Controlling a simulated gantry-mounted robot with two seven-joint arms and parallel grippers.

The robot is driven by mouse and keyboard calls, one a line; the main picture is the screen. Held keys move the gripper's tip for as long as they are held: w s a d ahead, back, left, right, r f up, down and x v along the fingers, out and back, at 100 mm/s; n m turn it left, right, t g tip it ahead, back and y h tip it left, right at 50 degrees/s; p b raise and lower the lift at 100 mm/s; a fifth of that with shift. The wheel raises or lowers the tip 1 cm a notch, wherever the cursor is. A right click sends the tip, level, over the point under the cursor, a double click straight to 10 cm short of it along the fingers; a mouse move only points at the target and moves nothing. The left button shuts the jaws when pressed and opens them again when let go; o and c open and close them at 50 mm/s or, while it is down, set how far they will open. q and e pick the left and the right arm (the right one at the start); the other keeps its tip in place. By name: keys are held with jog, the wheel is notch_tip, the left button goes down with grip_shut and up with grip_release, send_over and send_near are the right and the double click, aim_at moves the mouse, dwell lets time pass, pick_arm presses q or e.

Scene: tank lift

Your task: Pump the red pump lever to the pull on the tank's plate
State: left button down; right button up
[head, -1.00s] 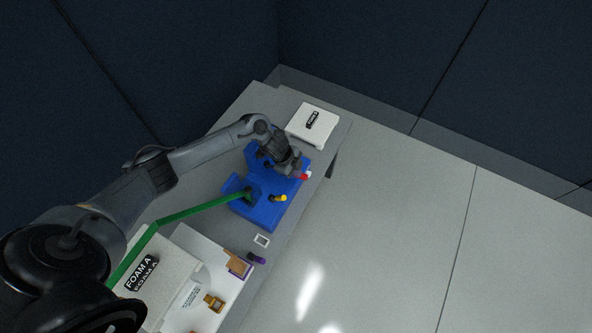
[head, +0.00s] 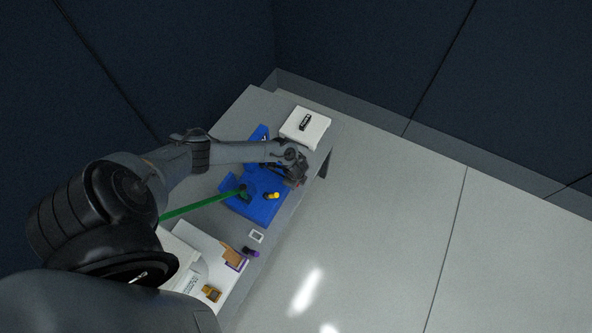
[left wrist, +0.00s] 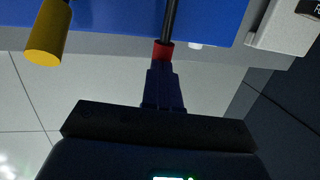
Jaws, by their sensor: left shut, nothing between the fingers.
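The blue tank unit (head: 262,208) sits on the grey bench, with a yellow-ended part (head: 273,195) on its near side. My left gripper (head: 296,180) is over its right end and hides the red part there in the head view. In the left wrist view, the red end (left wrist: 163,51) of a dark rod (left wrist: 169,20) shows just beyond my left fingertips (left wrist: 162,68). The fingers are together with nothing between them; whether they touch the red end I cannot tell. The yellow end (left wrist: 46,35) is at the left. I cannot make out the plate's pull. My right gripper is out of view.
A white box (head: 304,127) stands at the bench's far end. A green bar (head: 200,205) runs from the left to the blue unit. A white framed square (head: 256,236), a purple item (head: 250,252) and a white tray (head: 226,283) lie nearer. Open floor is at right.

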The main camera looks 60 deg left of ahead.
pick_arm(q)
jog(key=shift+s+a+f, duration=0.25)
jog(key=shift+s+f, duration=0.15)
jog(key=shift+f, duration=0.05)
jog(key=w+p+v, duration=0.1)
jog(key=p+v, duration=0.6)
jog(key=v, duration=0.7)
jog(key=shift+s+r+p, duration=0.3)
jog(key=shift+r, duration=0.15)
dwell(0.7)
